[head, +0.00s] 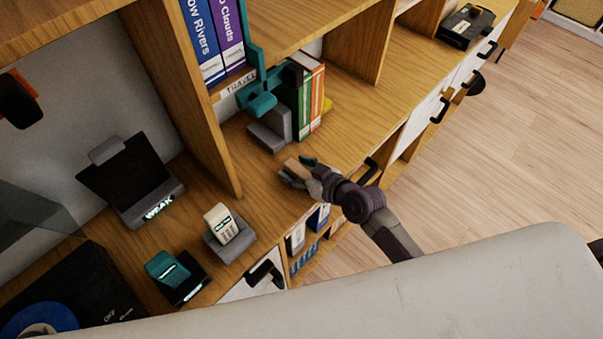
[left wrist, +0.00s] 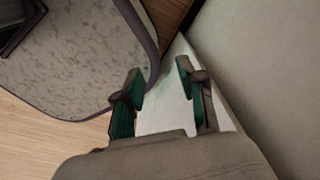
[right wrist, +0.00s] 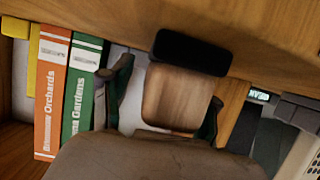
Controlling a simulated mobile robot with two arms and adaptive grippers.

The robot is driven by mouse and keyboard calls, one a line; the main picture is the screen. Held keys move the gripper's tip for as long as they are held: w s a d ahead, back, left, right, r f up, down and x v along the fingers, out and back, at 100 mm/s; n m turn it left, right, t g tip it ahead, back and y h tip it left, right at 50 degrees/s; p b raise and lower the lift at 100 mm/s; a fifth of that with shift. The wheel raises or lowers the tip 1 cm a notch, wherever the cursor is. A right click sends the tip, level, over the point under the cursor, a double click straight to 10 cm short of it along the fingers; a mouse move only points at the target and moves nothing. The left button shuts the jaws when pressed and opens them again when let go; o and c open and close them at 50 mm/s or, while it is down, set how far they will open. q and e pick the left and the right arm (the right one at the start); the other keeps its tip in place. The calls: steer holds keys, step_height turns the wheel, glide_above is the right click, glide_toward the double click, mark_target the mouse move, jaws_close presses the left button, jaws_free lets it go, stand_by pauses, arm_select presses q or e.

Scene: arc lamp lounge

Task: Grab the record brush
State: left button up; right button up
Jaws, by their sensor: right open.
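The record brush, a light wooden block with a black pad along one side, shows in the right wrist view (right wrist: 182,98) between my right gripper's fingers. In the head view its tan top (head: 294,165) shows at the front of the wooden shelf. My right gripper (head: 298,171) is at the brush, one finger on either side of it. It is open, and the right wrist view (right wrist: 163,98) shows the brush between its fingertips; whether they touch it I cannot tell. My left gripper (left wrist: 160,88) is open and empty in the left wrist view, away from the shelf.
Upright books (head: 311,90), a grey block (head: 268,136) and a teal object (head: 261,104) stand behind the brush. A white item (head: 222,224) in a grey holder and a teal item (head: 165,267) in a black holder stand left. The shelf (head: 375,120) is bare to the right.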

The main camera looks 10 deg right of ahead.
steer(key=shift+c, duration=0.3)
jaws_close()
